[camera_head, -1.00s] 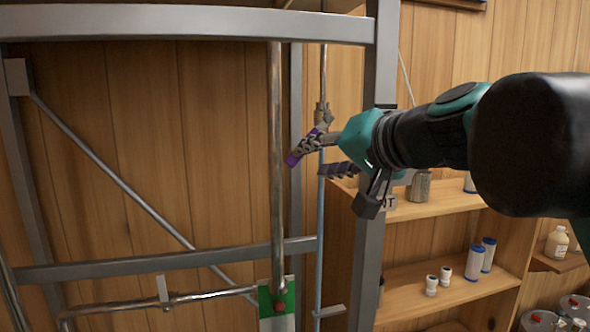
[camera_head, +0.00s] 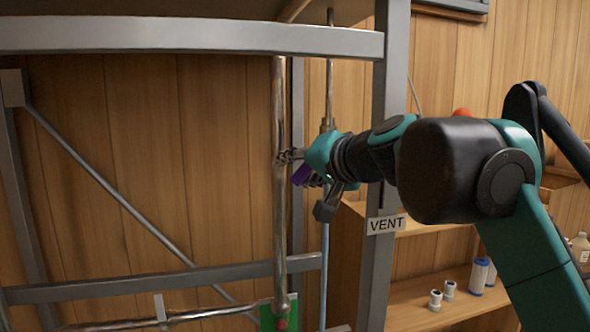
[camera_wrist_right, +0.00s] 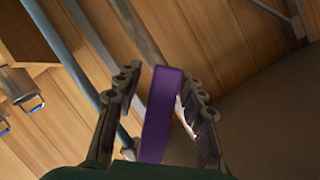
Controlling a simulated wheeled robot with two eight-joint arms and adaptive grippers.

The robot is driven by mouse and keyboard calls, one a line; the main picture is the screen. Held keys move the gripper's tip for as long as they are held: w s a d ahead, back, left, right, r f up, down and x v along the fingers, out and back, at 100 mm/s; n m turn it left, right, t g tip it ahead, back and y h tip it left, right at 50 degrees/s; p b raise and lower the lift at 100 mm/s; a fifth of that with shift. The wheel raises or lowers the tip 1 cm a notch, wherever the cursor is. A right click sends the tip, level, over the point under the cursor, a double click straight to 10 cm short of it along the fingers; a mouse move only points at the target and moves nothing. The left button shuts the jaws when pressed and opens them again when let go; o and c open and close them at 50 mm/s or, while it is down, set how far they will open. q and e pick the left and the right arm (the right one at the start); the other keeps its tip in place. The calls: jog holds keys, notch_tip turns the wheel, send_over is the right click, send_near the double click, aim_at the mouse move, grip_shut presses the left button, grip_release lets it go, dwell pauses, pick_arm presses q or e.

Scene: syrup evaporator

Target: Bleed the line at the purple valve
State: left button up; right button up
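The purple valve handle (camera_head: 301,175) shows as a small strip between my right gripper's fingers in the head view. In the right wrist view the flat purple handle (camera_wrist_right: 158,115) stands lengthwise between the two fingers. My right gripper (camera_head: 300,167) is open around it, beside the vertical pipes under the frame. The right finger looks very close to the handle; a gap shows on the left finger's side. I cannot tell whether either finger touches it. The valve body is mostly hidden by my gripper. My left gripper is not in view.
A grey post with a VENT label (camera_head: 386,224) stands beside my right forearm. A bare metal pipe (camera_head: 279,230) runs down just left of the fingers. A green plate (camera_head: 268,316) sits low. Shelves with white and blue cartridges (camera_head: 479,274) are at the right.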

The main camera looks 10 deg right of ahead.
jog(key=shift+s+d, duration=0.1)
jog(key=shift+s, duration=0.1)
jog(key=shift+c, duration=0.3)
grip_shut()
jog(key=shift+r, duration=0.15)
jog(key=shift+s+a+r+m+t+y+p, duration=0.1)
jog(key=shift+a+r+m+t+y+p, duration=0.35)
jog(key=shift+r+m, duration=0.75)
jog(key=shift+w+a+r+m+t+y+p, duration=0.1)
jog(key=shift+a+r+m+t+y+p, duration=0.35)
jog(key=shift+r+m, duration=0.7)
jog(key=shift+s+a+r+m+t+y+p, duration=0.1)
jog(key=shift+a+r+m+t+y+p, duration=0.3)
jog(key=shift+r+m, duration=0.8)
jog(key=shift+f+m, duration=0.25)
jog(key=shift+m, duration=0.1)
jog(key=shift+c, duration=0.4)
grip_release()
jog(key=shift+a, duration=0.1)
jog(key=shift+o, duration=0.7)
jog(key=shift+w+f, duration=0.1)
jog(key=shift+w, duration=0.2)
